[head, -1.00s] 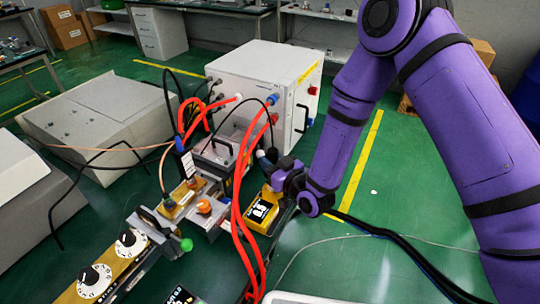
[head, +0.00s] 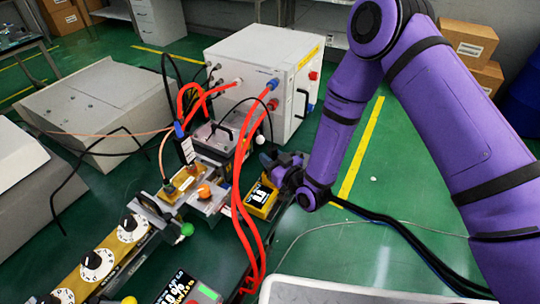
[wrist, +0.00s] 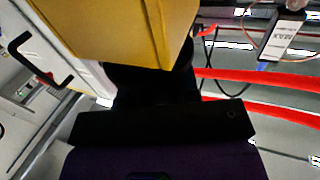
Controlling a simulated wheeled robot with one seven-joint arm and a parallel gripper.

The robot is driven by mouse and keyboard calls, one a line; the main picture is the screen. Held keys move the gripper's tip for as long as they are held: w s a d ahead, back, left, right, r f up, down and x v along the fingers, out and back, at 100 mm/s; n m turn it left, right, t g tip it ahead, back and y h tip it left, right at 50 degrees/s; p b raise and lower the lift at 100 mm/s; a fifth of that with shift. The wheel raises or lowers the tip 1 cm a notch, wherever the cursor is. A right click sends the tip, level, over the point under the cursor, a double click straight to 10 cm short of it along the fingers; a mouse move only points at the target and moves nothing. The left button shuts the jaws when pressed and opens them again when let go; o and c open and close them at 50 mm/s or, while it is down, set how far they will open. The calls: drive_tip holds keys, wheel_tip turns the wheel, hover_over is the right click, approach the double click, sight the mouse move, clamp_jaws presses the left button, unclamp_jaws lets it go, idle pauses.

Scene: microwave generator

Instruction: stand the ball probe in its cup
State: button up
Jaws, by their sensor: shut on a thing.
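The ball probe (head: 262,197) has a yellow body with a small lit dark screen, right of the red cables in the head view. A small white ball (head: 260,139) shows above it; a dark stretch between them is partly hidden, so I cannot see the join. My gripper (head: 277,168) is shut on the probe at its upper right. The yellow body (wrist: 115,30) fills the upper middle of the wrist view, against the dark jaws. I cannot make out the cup.
Thick red cables (head: 238,190) hang just left of the probe. A white cabinet (head: 265,80) stands behind. A rail with dials (head: 97,263) and a green ball (head: 187,229) lies at lower left. A pale-rimmed tray (head: 370,290) is at the bottom.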

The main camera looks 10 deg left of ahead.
drive_tip(key=o, duration=1)
